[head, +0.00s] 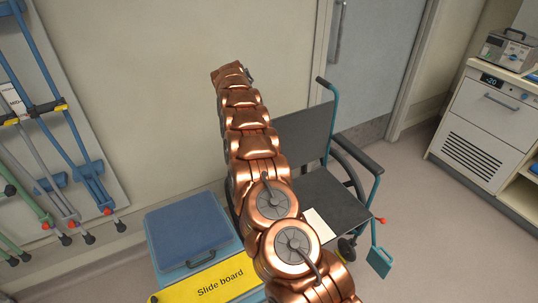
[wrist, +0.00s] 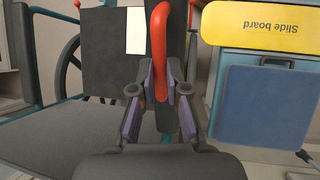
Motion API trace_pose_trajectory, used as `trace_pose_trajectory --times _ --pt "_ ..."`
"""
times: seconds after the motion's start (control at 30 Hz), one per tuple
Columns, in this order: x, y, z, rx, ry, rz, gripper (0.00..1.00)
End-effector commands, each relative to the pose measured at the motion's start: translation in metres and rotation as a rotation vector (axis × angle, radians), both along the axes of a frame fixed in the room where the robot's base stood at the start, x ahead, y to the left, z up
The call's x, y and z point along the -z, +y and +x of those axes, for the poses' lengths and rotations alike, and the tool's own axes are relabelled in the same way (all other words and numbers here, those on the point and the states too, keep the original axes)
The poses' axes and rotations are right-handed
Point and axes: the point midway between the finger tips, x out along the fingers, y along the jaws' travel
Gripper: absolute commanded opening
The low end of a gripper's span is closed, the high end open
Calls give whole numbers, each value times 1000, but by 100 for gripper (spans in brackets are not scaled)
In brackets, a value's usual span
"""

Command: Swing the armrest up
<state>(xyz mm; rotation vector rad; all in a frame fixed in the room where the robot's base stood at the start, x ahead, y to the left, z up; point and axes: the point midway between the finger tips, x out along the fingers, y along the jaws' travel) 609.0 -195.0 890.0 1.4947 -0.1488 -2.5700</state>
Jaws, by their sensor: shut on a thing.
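A wheelchair stands by the wall with a dark seat (head: 325,205) and upright backrest (head: 306,137). Its right armrest (head: 360,161) is level in the head view; my arm hides much of the near side. In the wrist view, my gripper (wrist: 159,72) is shut on a red-orange rounded handle (wrist: 158,22), whose lower end sits between the fingers. A dark upright strip lies behind the handle, perhaps the near armrest; I cannot tell how they join. The seat also shows in the wrist view (wrist: 100,50). My gripper cannot be made out in the head view.
A blue-topped box (head: 186,228) with a yellow slide board (head: 208,284) stands left of the wheelchair. Crutches (head: 60,110) hang on the left wall. A white cabinet (head: 478,140) stands at the right. Floor right of the wheelchair is clear.

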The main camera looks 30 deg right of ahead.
Motion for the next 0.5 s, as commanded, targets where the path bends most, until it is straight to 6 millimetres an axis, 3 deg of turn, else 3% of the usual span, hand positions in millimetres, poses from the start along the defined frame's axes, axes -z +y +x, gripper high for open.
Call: trace_pose_trajectory --times 0.07,0.1,0.33,0.5 --pt "0 1 0 -2 -1 1 0" --pt "0 1 0 -2 -1 1 15" --pt "0 1 0 -1 0 0 39" --pt "0 0 0 0 0 0 39"
